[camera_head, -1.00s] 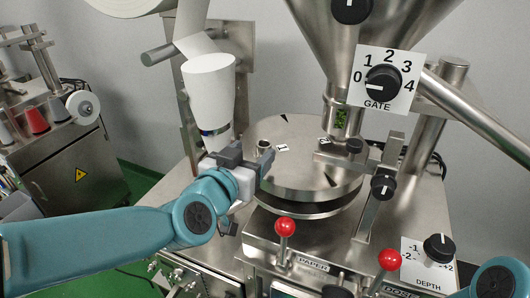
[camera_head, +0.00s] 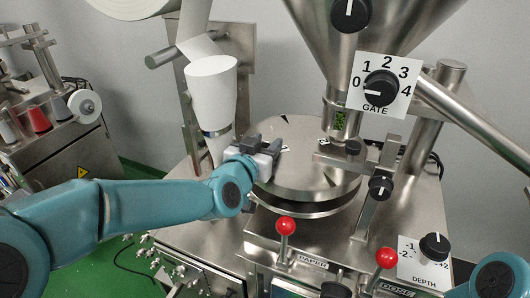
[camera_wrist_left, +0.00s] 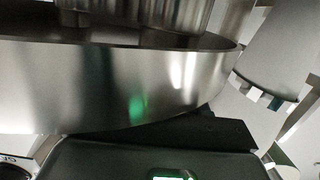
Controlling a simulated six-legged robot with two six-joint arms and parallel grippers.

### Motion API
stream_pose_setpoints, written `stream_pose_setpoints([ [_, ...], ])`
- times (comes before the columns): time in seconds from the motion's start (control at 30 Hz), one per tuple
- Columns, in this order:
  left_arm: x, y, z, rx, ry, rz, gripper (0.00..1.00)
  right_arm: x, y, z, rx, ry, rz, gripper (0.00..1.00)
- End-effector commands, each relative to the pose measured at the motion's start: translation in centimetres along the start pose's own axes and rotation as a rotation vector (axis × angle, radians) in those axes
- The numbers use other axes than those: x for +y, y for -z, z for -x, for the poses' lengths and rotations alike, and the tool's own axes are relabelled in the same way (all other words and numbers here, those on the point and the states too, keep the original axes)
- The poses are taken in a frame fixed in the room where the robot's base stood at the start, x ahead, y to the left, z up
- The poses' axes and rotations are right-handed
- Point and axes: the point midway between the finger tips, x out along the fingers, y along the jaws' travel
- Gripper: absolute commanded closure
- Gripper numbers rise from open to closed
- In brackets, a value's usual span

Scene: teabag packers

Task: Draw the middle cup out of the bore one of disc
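The round steel disc (camera_head: 300,180) lies flat on the machine, with number labels on its top. My left gripper (camera_head: 264,146) is over the left side of the disc, at the bore by the label 1 (camera_head: 285,149). Its dark fingers cover that bore and the cup, so I cannot see the cup or whether the fingers touch it. In the left wrist view a curved steel wall (camera_wrist_left: 100,85) fills the middle, and no clear grip shows. My right gripper is out of view; only a bit of the right arm shows at the lower right.
A white paper cone (camera_head: 211,85) stands just behind and left of my left gripper. The steel hopper (camera_head: 370,30) and gate dial (camera_head: 381,88) rise over the disc's right side. Red-knobbed levers (camera_head: 286,226) (camera_head: 386,258) stand in front. A depth dial (camera_head: 435,246) is at the right.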

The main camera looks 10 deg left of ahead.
Motion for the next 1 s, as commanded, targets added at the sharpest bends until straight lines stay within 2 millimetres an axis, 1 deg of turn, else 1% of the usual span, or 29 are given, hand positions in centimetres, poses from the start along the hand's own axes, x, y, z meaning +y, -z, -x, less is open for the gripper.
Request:
stream_pose_setpoints([
  [0.3, 0.0, 0.0, 0.0, -0.002, 0.0, 0.001, 0.91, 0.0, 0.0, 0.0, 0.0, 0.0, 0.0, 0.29],
  [0.37, 0.0, 0.2, 0.1, -0.001, 0.0, 0.001, 0.91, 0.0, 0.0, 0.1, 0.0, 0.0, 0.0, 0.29],
  [0.47, -0.1, 1.1, 0.2, 0.0, 0.002, 0.001, 0.91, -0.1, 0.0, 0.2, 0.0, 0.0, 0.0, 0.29],
  [0.57, -0.1, 2.7, 0.4, 0.003, 0.001, 0.001, 0.91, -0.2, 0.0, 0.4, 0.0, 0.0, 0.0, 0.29],
  [0.67, 0.0, 5.3, 0.8, 0.005, 0.001, 0.002, 0.91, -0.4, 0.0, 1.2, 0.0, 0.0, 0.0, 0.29],
  [0.77, 0.0, 8.8, 1.4, 0.005, 0.001, 0.004, 0.91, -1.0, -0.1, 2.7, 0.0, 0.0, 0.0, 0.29],
  [0.83, 0.0, 11.7, 1.8, 0.005, 0.0, 0.003, 0.91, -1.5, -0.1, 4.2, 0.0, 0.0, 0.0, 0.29],
  [0.93, 0.0, 15.2, 2.3, 0.005, 0.0, 0.005, 0.91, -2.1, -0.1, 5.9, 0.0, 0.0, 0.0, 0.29],
  [0.97, 0.0, 15.8, 2.4, 0.004, -0.001, 0.004, 0.91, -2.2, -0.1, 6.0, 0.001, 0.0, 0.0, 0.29],
  [1.0, 0.0, 15.3, 2.3, 0.002, 0.002, 0.004, 0.91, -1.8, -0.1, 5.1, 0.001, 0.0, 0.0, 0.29],
])
